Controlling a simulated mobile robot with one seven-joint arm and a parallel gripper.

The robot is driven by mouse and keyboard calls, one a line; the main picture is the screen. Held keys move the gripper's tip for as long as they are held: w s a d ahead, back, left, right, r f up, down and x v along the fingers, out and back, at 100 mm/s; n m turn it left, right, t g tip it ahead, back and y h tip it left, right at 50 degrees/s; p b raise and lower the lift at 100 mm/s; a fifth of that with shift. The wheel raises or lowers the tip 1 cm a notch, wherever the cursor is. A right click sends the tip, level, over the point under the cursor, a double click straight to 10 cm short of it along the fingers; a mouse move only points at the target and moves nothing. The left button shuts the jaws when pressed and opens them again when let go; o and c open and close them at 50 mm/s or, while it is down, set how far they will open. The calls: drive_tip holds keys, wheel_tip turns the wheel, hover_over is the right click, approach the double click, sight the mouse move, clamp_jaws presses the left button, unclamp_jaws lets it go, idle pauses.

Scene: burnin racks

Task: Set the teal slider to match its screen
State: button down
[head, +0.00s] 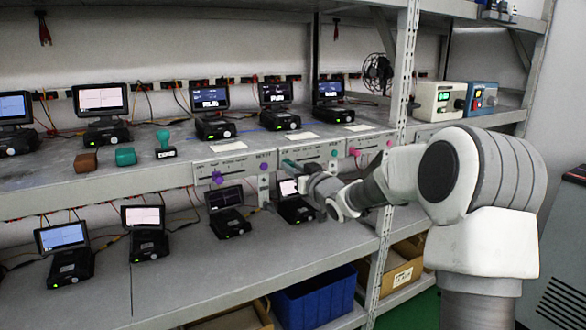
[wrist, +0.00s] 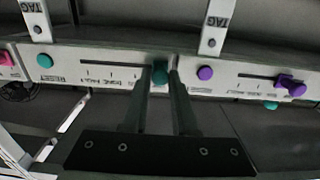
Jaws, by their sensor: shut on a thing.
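The teal slider knob (wrist: 160,70) sits in the slot of a light grey panel (wrist: 110,82) on the shelf's front edge. My gripper (wrist: 160,82) is shut on the knob, one dark finger on each side. In the wrist view the knob is near the right end of its visible slot; the fingers hide part of the scale. In the head view the teal slider (head: 289,163) is near the panel's left end, with my gripper (head: 306,178) at it. Small lit screens stand above, including one (head: 275,92) behind this panel; their readings are too small to tell.
A purple slider (head: 217,177) and a pink slider (head: 355,153) are on the neighbouring panels. A round teal button (wrist: 45,61) and a round purple button (wrist: 205,73) flank the teal slider. A shelf upright (head: 398,90) stands to the right. More screened devices fill the lower shelf.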

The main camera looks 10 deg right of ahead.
idle(0.3)
drive_tip(key=d+p, duration=0.1)
drive_tip(key=w+d+p, duration=0.1)
drive_tip(key=d, duration=0.1)
drive_tip(key=shift+d, duration=0.2)
drive_tip(key=c, duration=0.7)
unclamp_jaws()
drive_tip(key=p+v, duration=0.2)
drive_tip(key=v, duration=1.5)
drive_tip(key=shift+s, duration=0.15)
